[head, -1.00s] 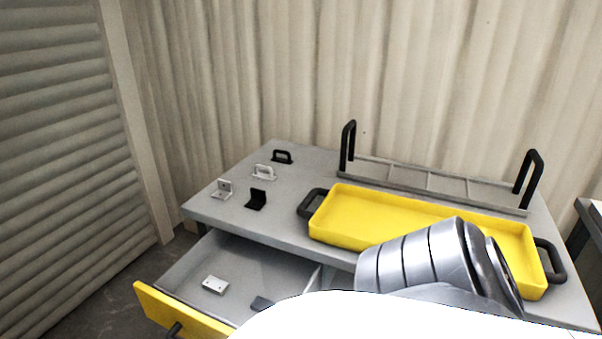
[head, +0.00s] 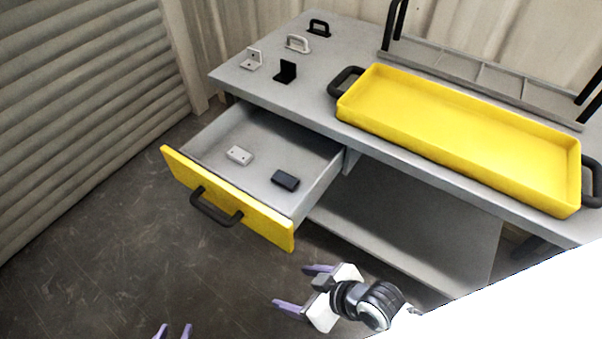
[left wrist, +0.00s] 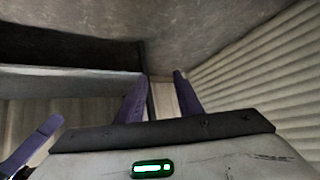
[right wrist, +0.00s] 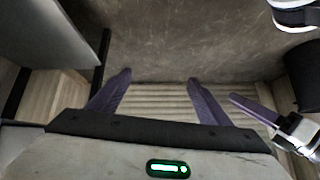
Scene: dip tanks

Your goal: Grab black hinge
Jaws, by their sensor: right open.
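Two small black pieces could be the hinge; I cannot tell which. A black L-shaped piece (head: 285,71) stands on the grey tabletop (head: 340,55), near its left front edge. A black block-like piece (head: 285,180) lies in the open drawer (head: 210,134), at its right side. My left gripper (head: 172,331) shows only its purple fingertips at the bottom edge of the head view; its fingers (left wrist: 155,88) are apart and empty. My right gripper (head: 300,287) is open and empty, in front of the drawer and apart from both pieces.
A white L-shaped piece (head: 251,59), a white handle (head: 297,43) and a black handle (head: 319,28) sit on the tabletop. A white block (head: 239,155) lies in the drawer. A yellow tray (head: 450,135) covers the right side. The drawer's yellow front (head: 225,200) juts out over open floor.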

